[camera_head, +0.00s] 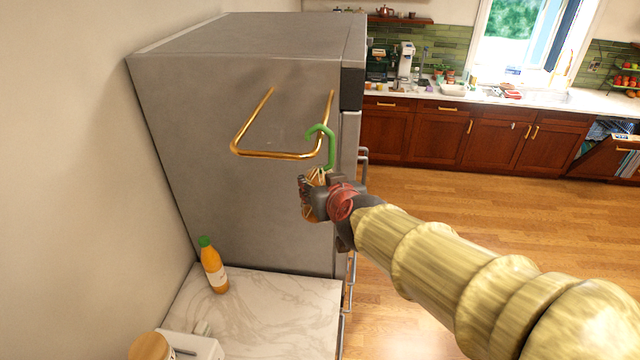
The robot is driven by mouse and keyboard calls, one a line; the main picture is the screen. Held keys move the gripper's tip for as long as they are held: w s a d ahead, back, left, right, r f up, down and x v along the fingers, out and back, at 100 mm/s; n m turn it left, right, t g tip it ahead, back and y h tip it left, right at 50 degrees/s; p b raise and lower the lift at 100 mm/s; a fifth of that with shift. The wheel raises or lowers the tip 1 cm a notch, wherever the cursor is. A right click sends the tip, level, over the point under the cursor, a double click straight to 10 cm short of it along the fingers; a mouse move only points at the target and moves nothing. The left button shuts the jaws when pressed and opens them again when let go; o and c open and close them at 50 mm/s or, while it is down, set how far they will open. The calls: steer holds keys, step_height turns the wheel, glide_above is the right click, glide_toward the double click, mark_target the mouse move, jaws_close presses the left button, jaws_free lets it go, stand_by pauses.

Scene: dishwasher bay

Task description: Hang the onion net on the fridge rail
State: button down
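The fridge rail (270,154) is a gold U-shaped bar standing out from the grey side of the fridge (220,200). My gripper (308,191) is just below the rail's right front corner. It appears closed around the onion net (314,178), whose tan-orange mesh shows above and below the fingers. The net's green hook (331,148) points up, with its curved top overlapping the rail's right arm in the picture. I cannot tell whether the hook touches the rail or is in front of it. The fingertips and most of the net are hidden.
A marble counter (262,312) below holds an orange bottle with a green cap (213,266). A white appliance (190,347) and a round wooden lid (150,347) are at the bottom edge. A wall stands left; open wooden floor (440,220) lies right, before the far cabinets.

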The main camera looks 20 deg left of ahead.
steer(key=shift+r, duration=0.15)
steer(key=c, duration=1.3)
jaws_free()
steer(key=shift+c, duration=0.2)
steer(key=o, duration=0.4)
steer(key=shift+f, duration=0.2)
steer(key=shift+s+d, duration=0.1)
steer(key=shift+v, duration=3.6)
steer(key=shift+r, duration=0.1)
